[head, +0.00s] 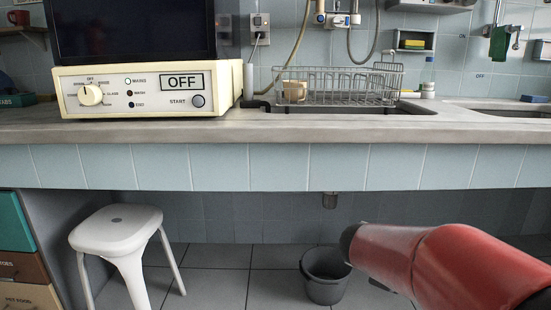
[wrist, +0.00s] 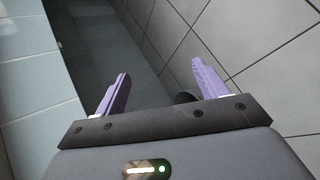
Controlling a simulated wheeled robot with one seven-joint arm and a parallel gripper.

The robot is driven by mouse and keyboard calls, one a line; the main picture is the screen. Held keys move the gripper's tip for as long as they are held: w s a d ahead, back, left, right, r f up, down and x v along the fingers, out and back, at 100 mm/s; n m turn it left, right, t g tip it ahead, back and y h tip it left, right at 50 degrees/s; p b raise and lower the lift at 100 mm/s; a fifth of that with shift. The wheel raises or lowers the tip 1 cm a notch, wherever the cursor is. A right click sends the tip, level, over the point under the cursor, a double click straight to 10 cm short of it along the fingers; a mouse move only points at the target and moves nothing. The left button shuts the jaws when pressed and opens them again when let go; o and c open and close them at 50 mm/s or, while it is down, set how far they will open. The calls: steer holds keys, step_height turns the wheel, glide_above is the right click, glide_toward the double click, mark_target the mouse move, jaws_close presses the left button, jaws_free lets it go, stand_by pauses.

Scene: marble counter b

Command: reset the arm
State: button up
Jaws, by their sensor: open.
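My gripper (wrist: 158,82) shows in the wrist view with its two purple fingers spread wide apart and nothing between them. It hangs over the tiled floor (wrist: 240,30), with the blue-tiled counter front (wrist: 30,80) at the left. In the head view my red arm reaches in from the lower right, below the counter top. The gripper's fingers cannot be seen in the head view.
The counter (head: 300,125) spans the head view, bearing a cream appliance (head: 150,90) marked OFF and a wire dish rack (head: 335,85) by a sink. A white stool (head: 118,230) and a grey bucket (head: 325,275) stand on the floor. The bucket is close beside my arm.

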steer(key=s+a+m+y, duration=0.4)
steer(key=s+a+m, duration=0.15)
steer(key=s, duration=0.45)
steer(key=s+a+m+y, duration=0.45)
steer(key=s+a, duration=0.25)
steer(key=s, duration=0.3)
step_height(320, 180, up, 13)
steer(key=p, duration=1.2)
steer(key=shift+a+n+p, duration=0.15)
steer(key=shift+n+p, duration=0.2)
steer(key=shift+n, duration=0.05)
